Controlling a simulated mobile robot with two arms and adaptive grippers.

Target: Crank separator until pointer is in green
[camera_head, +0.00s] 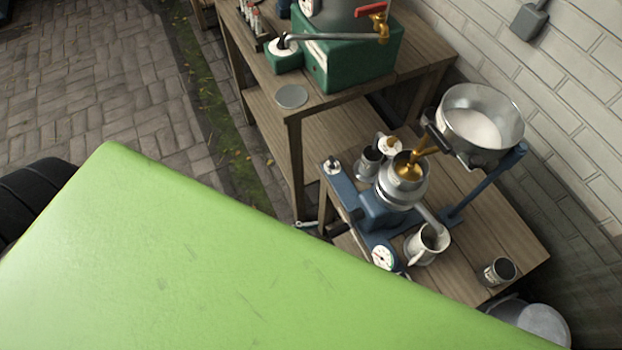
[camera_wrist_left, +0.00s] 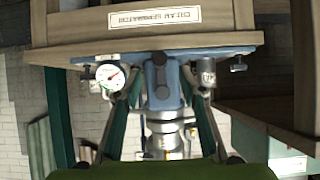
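The separator (camera_head: 403,185) stands on a low wooden table, with a blue base, a silver body, a gold float part and a wide metal bowl (camera_head: 478,118) above. Its round white gauge (camera_head: 383,257) faces up; the pointer's zone is too small to read. The blue separator base (camera_wrist_left: 161,82) shows between the fingers of my left gripper (camera_wrist_left: 160,85), which looks open and empty. My right gripper is not visible.
A large green panel hides the lower left of the head view. A metal mug (camera_head: 427,244) and a small can (camera_head: 498,271) stand on the table (camera_head: 470,265). A higher wooden bench (camera_head: 345,98) with a green box (camera_head: 355,62) is behind. A brick wall borders the right.

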